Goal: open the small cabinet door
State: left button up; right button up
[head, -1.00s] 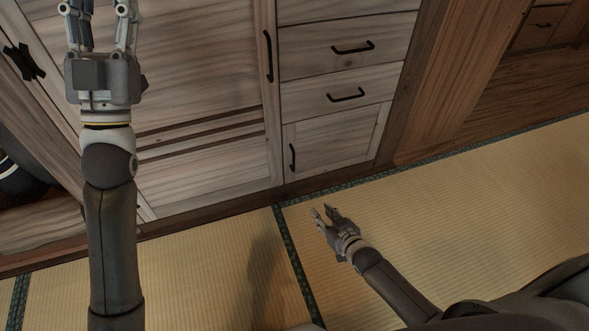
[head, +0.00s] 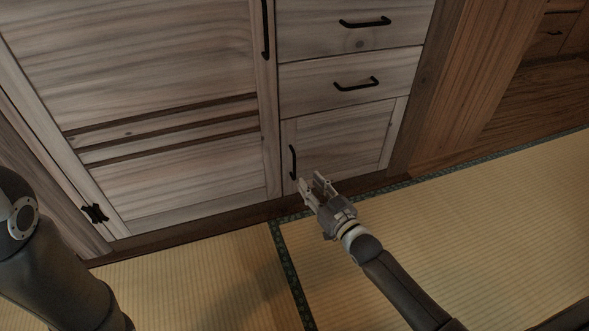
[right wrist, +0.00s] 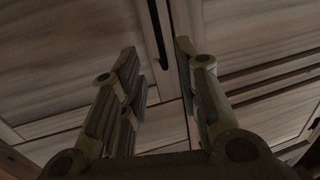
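The small cabinet door (head: 345,141) is a pale wood panel below two drawers, and it looks shut. Its black vertical handle (head: 293,162) is on the door's left side. My right gripper (head: 311,181) is open and empty, close in front of the door's lower left, by the handle's lower end. I see no contact with the handle. In the right wrist view the two fingers of the right gripper (right wrist: 155,75) are spread, with a dark bar, seemingly the small door's handle (right wrist: 158,28), beyond the gap. My left gripper is out of view.
A large cabinet door (head: 160,65) with a long black handle (head: 265,28) stands left of the small door. Two drawers (head: 350,75) with black pulls are above. The tatami floor (head: 450,215) in front is clear. My left forearm is at the lower left.

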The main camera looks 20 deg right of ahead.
aim_at(295, 166)
jog(key=b+x, duration=0.1)
jog(key=x, duration=0.1)
jog(key=b+x, duration=0.2)
jog(key=x, duration=0.1)
jog(key=b+x, duration=0.2)
jog(key=x, duration=0.1)
jog(key=shift+f, duration=0.25)
jog(key=shift+b+x, duration=0.5)
jog(key=shift+x, duration=0.35)
jog(key=shift+r, duration=0.2)
jog(key=shift+c, duration=0.3)
grip_shut()
